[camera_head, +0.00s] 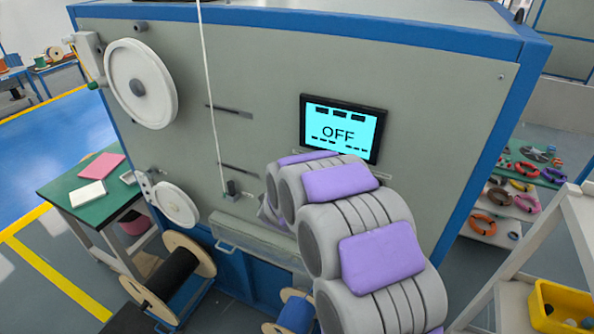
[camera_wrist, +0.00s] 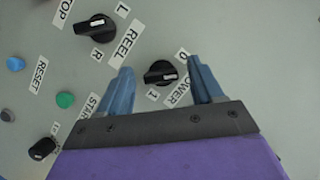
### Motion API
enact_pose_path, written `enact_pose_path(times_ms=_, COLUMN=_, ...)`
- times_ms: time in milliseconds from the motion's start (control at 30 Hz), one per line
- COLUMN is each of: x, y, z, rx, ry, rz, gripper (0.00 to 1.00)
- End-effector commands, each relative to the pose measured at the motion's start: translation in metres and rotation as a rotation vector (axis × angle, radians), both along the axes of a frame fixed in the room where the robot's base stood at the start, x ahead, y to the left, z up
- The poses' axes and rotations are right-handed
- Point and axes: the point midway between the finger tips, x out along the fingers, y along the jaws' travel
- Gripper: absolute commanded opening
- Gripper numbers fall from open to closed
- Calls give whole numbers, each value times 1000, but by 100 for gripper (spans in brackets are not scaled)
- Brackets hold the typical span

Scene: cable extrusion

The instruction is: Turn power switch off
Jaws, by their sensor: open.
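The power switch (camera_wrist: 160,73) is a black rotary knob with a white mark, beside a partly hidden "POWER" label (camera_wrist: 178,92) in the wrist view. A "1" label (camera_wrist: 152,94) is close to it. My gripper (camera_wrist: 163,75) is open, with one blue finger on each side of the knob; I cannot tell whether they touch it. In the head view, the machine's screen (camera_head: 341,129) reads "OFF". My grey and purple arm reaches toward the panel there and hides the gripper and the switch.
A black "REEL" knob (camera_wrist: 95,28) is at the upper left in the wrist view. A green button (camera_wrist: 65,99), a blue button (camera_wrist: 15,64) and another black knob (camera_wrist: 42,148) are further left. In the head view, a green-topped table (camera_head: 62,189) stands left and a shelf rack (camera_head: 580,240) right.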

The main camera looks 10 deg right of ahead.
Motion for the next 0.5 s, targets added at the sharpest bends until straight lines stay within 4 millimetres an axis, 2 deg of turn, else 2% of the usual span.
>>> enact_pose_path(times_ms=167, x=-17, y=8, z=6, rx=1, ry=-1, rz=3, gripper=66)
enact_pose_path(times_ms=500, x=-71, y=29, z=22, rx=1, ry=0, rz=4, gripper=66)
